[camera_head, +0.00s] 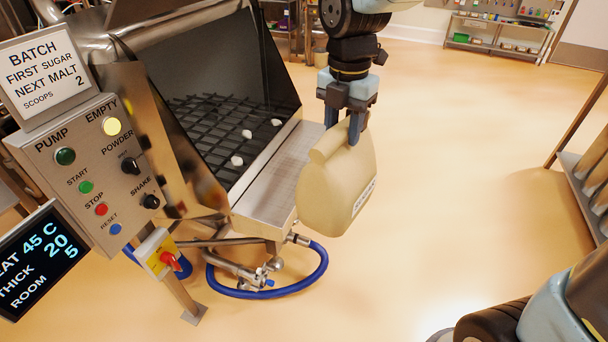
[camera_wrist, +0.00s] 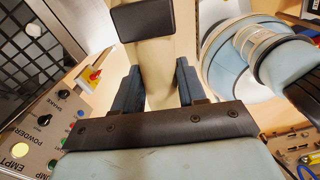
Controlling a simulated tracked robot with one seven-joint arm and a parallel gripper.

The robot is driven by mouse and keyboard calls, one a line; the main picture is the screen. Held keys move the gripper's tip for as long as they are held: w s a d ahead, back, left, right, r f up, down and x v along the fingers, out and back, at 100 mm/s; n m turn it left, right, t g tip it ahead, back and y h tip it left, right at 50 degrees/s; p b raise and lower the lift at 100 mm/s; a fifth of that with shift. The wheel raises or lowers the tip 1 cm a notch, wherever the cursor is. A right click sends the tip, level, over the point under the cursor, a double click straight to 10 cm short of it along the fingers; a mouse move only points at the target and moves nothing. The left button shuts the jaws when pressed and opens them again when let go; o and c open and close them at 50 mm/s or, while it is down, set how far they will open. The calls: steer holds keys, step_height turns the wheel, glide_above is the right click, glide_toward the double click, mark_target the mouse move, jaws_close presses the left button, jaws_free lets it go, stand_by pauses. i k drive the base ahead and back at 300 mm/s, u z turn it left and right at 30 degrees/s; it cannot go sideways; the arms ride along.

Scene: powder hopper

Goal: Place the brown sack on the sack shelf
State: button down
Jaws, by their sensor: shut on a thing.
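A tan-brown sack (camera_head: 335,195) with a rolled top and a pale printed label hangs from my gripper (camera_head: 356,128) in the head view. The gripper points down and is shut on the sack's top. In the wrist view my gripper (camera_wrist: 158,92) has a blue finger on each side of the sack (camera_wrist: 160,65). A flat steel ledge (camera_head: 268,170) runs along the hopper's front, probably the sack shelf. The sack is just right of this ledge in the picture and overlaps its edge. I cannot tell whether they touch.
The hopper (camera_head: 215,60) has a dark grid (camera_head: 205,125) with several white lumps. A control panel (camera_head: 95,170) stands at the left. A blue hose (camera_head: 322,268) loops below the ledge. A metal rack (camera_head: 590,185) stands at the right. The floor between is clear.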

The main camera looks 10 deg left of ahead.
mark_target(288, 170)
steer(key=u, duration=0.25)
steer(key=k, duration=1.25)
steer(key=i, duration=0.5)
steer(key=u, duration=0.65)
steer(key=i, duration=1.5)
steer(key=z, duration=0.55)
